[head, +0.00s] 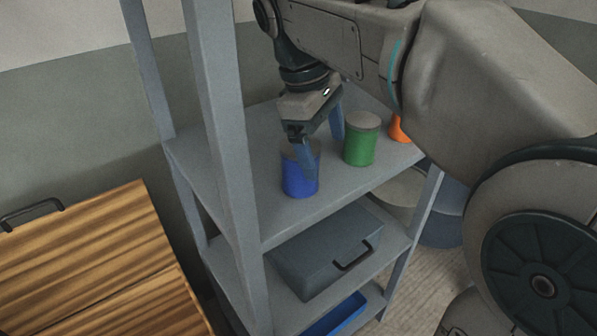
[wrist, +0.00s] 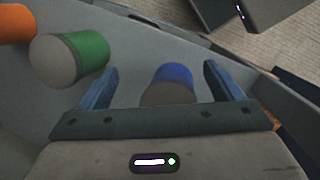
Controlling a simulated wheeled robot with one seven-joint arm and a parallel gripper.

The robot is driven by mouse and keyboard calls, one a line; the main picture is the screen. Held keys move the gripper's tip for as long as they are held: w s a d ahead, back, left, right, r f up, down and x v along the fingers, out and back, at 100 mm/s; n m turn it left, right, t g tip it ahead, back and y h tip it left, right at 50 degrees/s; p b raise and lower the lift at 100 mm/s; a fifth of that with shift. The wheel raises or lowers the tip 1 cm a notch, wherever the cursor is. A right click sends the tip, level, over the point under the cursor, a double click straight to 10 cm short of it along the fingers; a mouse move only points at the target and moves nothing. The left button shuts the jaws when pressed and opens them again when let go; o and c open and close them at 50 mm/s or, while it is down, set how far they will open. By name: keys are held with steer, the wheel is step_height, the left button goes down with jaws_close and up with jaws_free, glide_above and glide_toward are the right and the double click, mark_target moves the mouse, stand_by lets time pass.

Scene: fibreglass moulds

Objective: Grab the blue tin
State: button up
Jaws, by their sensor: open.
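The blue tin (head: 300,180) stands upright on the top shelf (head: 232,160) of a grey rack, with a grey lid. My gripper (head: 322,150) is just above it, pointing down, one finger in front of the tin and partly covering it. In the wrist view the blue tin (wrist: 173,82) shows between the two open fingers of my gripper (wrist: 160,88), nearer the right finger. Its lower edge in that view is close to the palm. I cannot tell whether a finger touches it.
A green tin (head: 360,142) stands to the right of the blue tin, and an orange one (head: 398,130) beyond it. A rack post (head: 222,120) rises to the left. A grey box (head: 325,250) and a blue tray (head: 335,315) are on lower shelves. A wooden cabinet (head: 95,260) stands left.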

mark_target(288, 148)
steer(key=a+n+b, duration=0.1)
steer(key=w+a+n+b, duration=0.1)
steer(key=a+n+h+b, duration=0.1)
steer(key=a, duration=0.1)
steer(key=shift+w+r+g, duration=0.1)
steer(key=shift+w+g, duration=0.2)
steer(key=shift+w, duration=0.1)
steer(key=shift+w+a+r+n+h+b, duration=0.1)
steer(key=shift+a+r+n+h+b, duration=0.05)
steer(key=shift+a+n+b, duration=0.2)
steer(key=shift+a+r+n+h+b, duration=0.15)
steer(key=shift+a+n+b, duration=0.1)
steer(key=shift+a, duration=0.2)
steer(key=shift+b+x, duration=0.95)
steer(key=shift+x, duration=0.2)
steer(key=b+x, duration=0.2)
steer(key=x, duration=0.3)
steer(key=c, duration=1.2)
